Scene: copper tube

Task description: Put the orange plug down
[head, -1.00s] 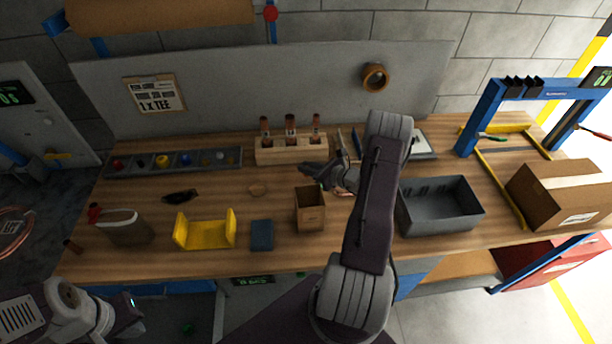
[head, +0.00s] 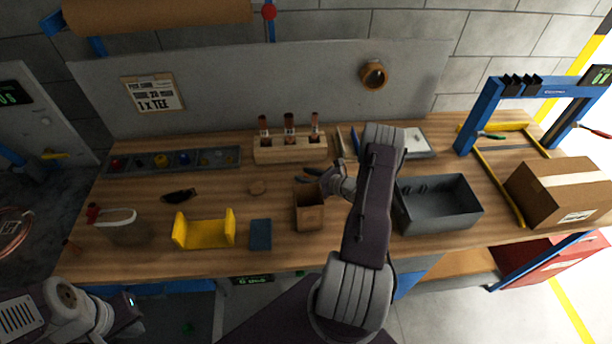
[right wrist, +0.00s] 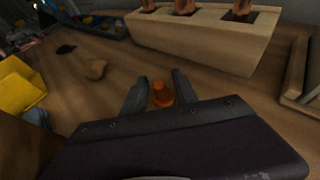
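The orange plug (right wrist: 162,95) stands upright between the two fingers of my right gripper (right wrist: 158,84) in the right wrist view. The fingers are spread on either side of it, and it appears to rest on the wooden bench. In the head view my right gripper (head: 309,175) is low over the bench, just behind the open brown box, with its fingers apart. I cannot make out the plug there. Of my left arm only links show at the lower left; its gripper is not in view.
The brown box (head: 310,214) is close in front of my right gripper. A wooden rack (head: 290,154) with copper tubes stands behind it. A grey bin (head: 438,214) is to the right, a yellow cradle (head: 204,235) to the left. A small tan piece (right wrist: 96,69) lies on bare bench.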

